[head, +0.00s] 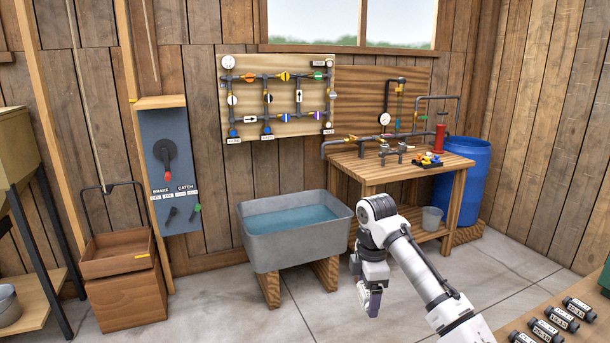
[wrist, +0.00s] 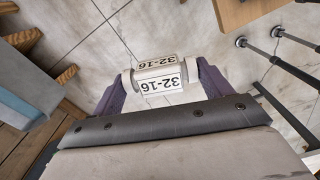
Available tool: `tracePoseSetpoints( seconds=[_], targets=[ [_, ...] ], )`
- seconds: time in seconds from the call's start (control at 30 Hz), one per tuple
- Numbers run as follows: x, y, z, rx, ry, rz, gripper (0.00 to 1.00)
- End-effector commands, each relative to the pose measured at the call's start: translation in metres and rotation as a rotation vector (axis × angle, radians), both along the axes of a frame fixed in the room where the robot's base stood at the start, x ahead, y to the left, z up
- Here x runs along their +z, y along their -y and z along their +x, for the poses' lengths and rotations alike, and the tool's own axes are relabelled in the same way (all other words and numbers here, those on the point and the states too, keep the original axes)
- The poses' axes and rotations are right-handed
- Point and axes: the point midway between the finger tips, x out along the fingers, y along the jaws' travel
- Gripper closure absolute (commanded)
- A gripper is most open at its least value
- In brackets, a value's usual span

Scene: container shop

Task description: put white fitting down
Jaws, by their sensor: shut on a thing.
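The white fitting (wrist: 160,84), marked 32-16, sits crosswise between the two purple fingers of my gripper (head: 369,301) in the wrist view. My gripper is shut on it, with one finger at each end. In the head view my gripper hangs low over open floor, right of the grey water tub (head: 290,246) and in front of the wooden workbench (head: 405,172).
Several dark fittings with white labels (head: 562,319) lie on a bench at the lower right. A blue barrel (head: 470,180) stands beside the workbench, and a bucket (head: 432,218) sits on its lower shelf. A wooden crate (head: 117,253) is at the left. The floor between is clear.

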Motion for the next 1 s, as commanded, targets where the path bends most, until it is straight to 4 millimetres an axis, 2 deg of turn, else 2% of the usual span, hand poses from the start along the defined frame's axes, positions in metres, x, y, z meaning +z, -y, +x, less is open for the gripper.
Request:
tracePoseSetpoints(
  seconds=[0.03, 0.3, 0.47, 0.6, 0.8, 1.0],
  targets=[
    [-0.022, -0.008, 0.005, -0.078, -0.007, 0.007, 0.45],
    [-0.138, -0.044, 0.019, -0.618, -0.011, 0.005, 0.45],
    [-0.206, -0.071, 0.014, -0.925, -0.013, 0.004, 0.45],
    [-0.264, -0.096, 0.002, -1.177, -0.014, 0.001, 0.45],
    [-0.328, -0.125, -0.022, -1.468, -0.010, 0.000, 0.45],
    [-0.361, -0.141, -0.039, -1.623, -0.005, 0.000, 0.45]
  ],
)
